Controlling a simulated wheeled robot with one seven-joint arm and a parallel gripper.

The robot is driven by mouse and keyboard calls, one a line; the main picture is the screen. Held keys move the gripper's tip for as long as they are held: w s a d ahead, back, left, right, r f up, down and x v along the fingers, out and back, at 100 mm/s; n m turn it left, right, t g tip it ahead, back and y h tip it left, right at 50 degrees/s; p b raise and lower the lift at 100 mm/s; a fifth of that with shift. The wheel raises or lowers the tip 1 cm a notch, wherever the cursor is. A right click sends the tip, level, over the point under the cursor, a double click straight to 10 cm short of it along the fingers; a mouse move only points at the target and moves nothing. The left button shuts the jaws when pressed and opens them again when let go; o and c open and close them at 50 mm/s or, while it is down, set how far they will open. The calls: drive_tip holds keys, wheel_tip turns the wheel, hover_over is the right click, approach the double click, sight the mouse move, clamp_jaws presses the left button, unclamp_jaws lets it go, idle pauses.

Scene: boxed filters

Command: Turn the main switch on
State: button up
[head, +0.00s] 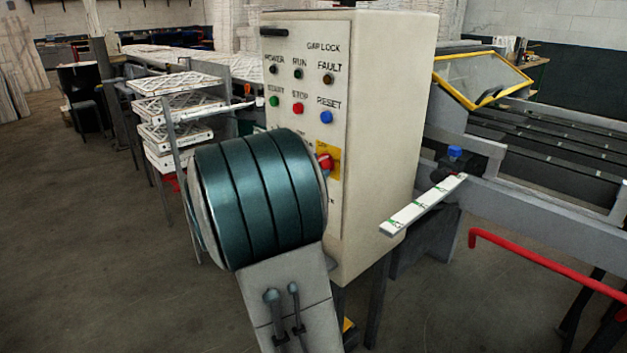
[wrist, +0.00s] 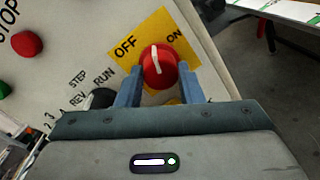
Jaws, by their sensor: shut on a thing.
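The main switch is a red rotary knob (wrist: 158,68) with a white line, on a yellow plate (wrist: 122,64) marked OFF at the left and ON at the right. In the wrist view the white line points up and slightly left, toward the space between the two words. My gripper (wrist: 158,92) has one blue-grey finger on each side of the knob and is shut on it. In the head view the knob (head: 325,161) shows at the right edge of my teal arm link, which hides my gripper and part of the plate.
The cream control cabinet (head: 388,130) carries START, STOP and RESET buttons above the switch. A black selector (wrist: 101,98) marked REV, STEP and RUN is left of my gripper. A white strip (head: 424,205) juts out at the cabinet's right. A filter rack (head: 172,110) stands left.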

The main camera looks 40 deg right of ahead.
drive_tip(key=shift+m+t+b, duration=0.3)
drive_tip(key=shift+m+b, duration=4.3)
drive_tip(key=shift+b, duration=1.35)
drive_tip(key=shift+r, duration=0.1)
drive_tip(key=o, duration=1)
drive_tip(key=shift+c, duration=0.2)
